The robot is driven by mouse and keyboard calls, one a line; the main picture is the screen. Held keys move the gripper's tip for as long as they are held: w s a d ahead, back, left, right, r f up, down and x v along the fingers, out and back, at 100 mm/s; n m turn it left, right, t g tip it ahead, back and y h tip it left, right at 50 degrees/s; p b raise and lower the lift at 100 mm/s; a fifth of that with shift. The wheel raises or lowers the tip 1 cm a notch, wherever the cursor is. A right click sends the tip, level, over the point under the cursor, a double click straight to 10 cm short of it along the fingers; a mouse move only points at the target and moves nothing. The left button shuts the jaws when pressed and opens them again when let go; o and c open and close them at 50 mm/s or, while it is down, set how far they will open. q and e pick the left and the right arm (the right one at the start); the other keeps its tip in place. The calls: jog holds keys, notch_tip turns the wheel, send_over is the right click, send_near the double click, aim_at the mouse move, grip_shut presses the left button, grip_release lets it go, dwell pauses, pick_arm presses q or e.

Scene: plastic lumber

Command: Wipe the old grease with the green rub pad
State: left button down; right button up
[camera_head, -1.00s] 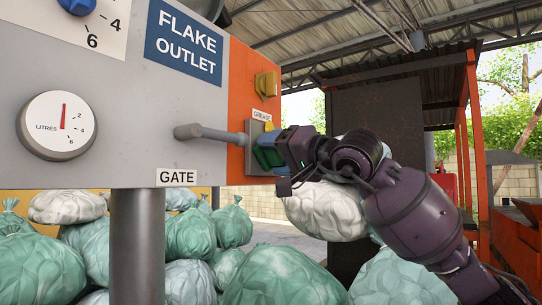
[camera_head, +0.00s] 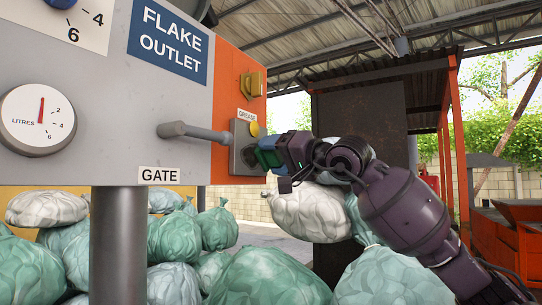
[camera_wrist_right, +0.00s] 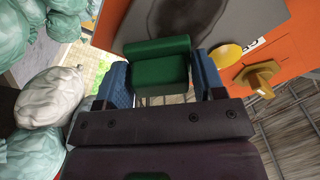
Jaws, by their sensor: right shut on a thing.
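The green rub pad (camera_wrist_right: 160,66) is a two-step green block, clamped between the blue fingers of my right gripper (camera_wrist_right: 163,80). In the head view the pad (camera_head: 268,157) and the gripper are at the right edge of a grey plate (camera_head: 240,132) under the GREASE label. The old grease (camera_head: 246,156) is a dark smear on that plate, partly hidden by the gripper. In the right wrist view the dark grease (camera_wrist_right: 180,14) lies just beyond the pad. I cannot tell whether the pad touches the plate. My left gripper is not in view.
A grey gate handle (camera_head: 195,132) sticks out left of the plate. A yellow cap (camera_head: 254,129) and a yellow knob (camera_head: 251,85) sit on the orange panel (camera_head: 226,75). Several bags, green (camera_head: 265,278) and white (camera_head: 310,212), are piled below. A grey post (camera_head: 118,245) stands left.

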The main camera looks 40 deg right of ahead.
aim_at(259, 152)
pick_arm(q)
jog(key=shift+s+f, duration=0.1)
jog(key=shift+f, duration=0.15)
pick_arm(e)
jog(key=shift+w+d+f, duration=0.1)
jog(key=shift+d, duration=0.1)
pick_arm(q)
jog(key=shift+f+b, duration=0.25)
jog(key=shift+b, duration=0.1)
pick_arm(e)
jog(key=shift+s+a, duration=0.35)
jog(key=shift+a, duration=0.55)
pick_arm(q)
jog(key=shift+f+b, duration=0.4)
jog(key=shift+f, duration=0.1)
pick_arm(e)
jog(key=shift+s+a, duration=0.45)
jog(key=shift+a, duration=0.55)
jog(key=shift+s+a, duration=0.4)
jog(key=shift+a, duration=0.6)
jog(key=shift+s+a, duration=0.45)
jog(key=shift+a, duration=0.55)
jog(key=shift+w+d+r, duration=0.1)
jog(key=shift+d+r, duration=0.05)
jog(key=shift+r, duration=0.05)
